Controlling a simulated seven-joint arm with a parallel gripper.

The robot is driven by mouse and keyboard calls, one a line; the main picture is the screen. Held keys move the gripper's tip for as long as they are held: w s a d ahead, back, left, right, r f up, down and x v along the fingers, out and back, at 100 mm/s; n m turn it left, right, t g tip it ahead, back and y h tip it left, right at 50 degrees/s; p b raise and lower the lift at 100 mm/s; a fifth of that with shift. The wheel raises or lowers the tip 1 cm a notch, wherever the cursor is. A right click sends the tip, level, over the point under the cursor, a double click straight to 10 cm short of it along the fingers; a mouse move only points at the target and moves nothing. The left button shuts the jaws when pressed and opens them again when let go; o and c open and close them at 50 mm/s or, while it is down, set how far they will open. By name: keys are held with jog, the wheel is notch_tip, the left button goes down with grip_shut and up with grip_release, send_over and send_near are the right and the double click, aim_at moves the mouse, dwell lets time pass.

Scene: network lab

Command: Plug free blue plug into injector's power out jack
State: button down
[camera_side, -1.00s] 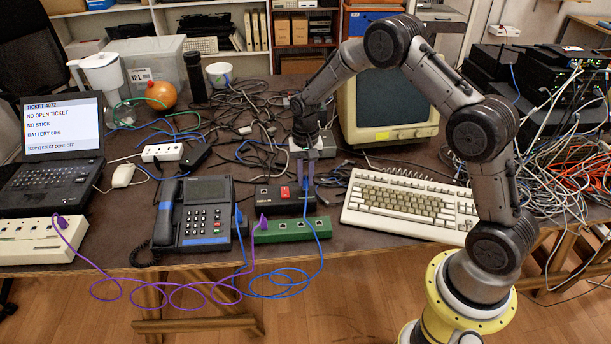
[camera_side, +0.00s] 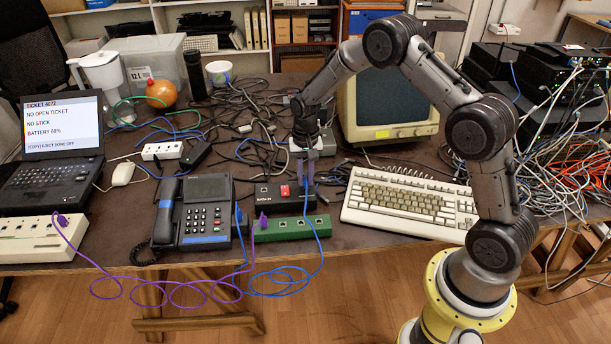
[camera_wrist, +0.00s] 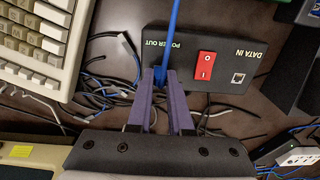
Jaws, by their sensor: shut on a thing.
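My gripper (camera_wrist: 160,84) is shut on the blue plug (camera_wrist: 159,76), whose blue cable (camera_wrist: 173,18) runs away across the injector in the wrist view. The injector (camera_wrist: 228,90) is a black box with a red rocker switch (camera_wrist: 205,66), a DATA IN socket and a POWER OUT label. The plug is at the POWER OUT end, close to the label. The power out jack is hidden by the plug and fingers, so I cannot tell whether the plug is in it. In the side view, my gripper (camera_side: 306,177) is over the right end of the injector (camera_side: 270,197).
A green strip with sockets (camera_side: 290,231) lies in front of the injector, with a purple plug at its left end. A desk phone (camera_side: 205,212) stands to the left and a beige keyboard (camera_side: 408,205) to the right. Loose cables lie behind.

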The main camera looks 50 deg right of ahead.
jog(key=c, duration=0.8)
grip_release()
jog(key=shift+f, duration=0.1)
jog(key=shift+o, duration=0.2)
notch_tip(320, 180, up, 14)
